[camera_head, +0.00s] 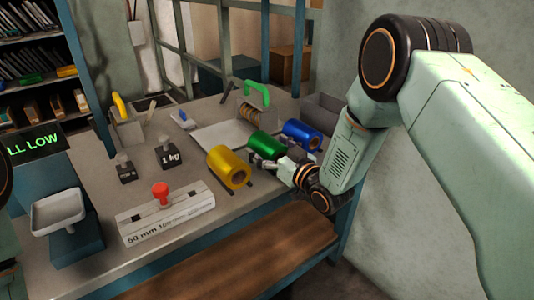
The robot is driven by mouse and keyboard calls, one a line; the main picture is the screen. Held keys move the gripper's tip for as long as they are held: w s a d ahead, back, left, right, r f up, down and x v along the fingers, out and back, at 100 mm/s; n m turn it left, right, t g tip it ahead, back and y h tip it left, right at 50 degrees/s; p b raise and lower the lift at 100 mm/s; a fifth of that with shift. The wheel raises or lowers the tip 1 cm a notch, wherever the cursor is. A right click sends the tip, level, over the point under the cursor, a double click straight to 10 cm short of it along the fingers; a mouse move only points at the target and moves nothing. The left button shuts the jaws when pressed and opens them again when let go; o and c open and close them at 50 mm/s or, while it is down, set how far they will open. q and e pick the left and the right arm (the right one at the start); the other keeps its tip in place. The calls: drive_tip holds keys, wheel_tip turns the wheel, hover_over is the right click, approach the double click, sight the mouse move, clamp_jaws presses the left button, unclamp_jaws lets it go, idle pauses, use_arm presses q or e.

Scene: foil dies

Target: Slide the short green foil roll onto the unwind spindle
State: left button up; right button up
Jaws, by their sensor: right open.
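The green foil roll (266,143) lies on its side on the table, between a gold roll (229,168) and a blue roll (301,134). My right gripper (262,162) is open at the near end of the green roll. Its fingers are small and dark here, and I cannot tell whether they touch the roll. I cannot make out the unwind spindle for certain. A device with a green handle (259,92) and a brown ribbed cylinder (252,114) stands behind the rolls. My left gripper is not in view.
A 1 kg weight (168,156), a smaller weight (125,171) and a white block with a red knob (160,191) stand left of the rolls. A scale (59,212) is at the far left. A grey bin (322,111) stands at the back right. A wooden bench (210,262) runs in front.

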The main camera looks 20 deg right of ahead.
drive_tip(key=shift+w+f, duration=0.1)
drive_tip(key=shift+w, duration=0.25)
drive_tip(key=shift+d, duration=0.1)
drive_tip(key=shift+s, duration=0.1)
drive_tip(key=shift+c, duration=0.8)
drive_tip(key=c, duration=1.4)
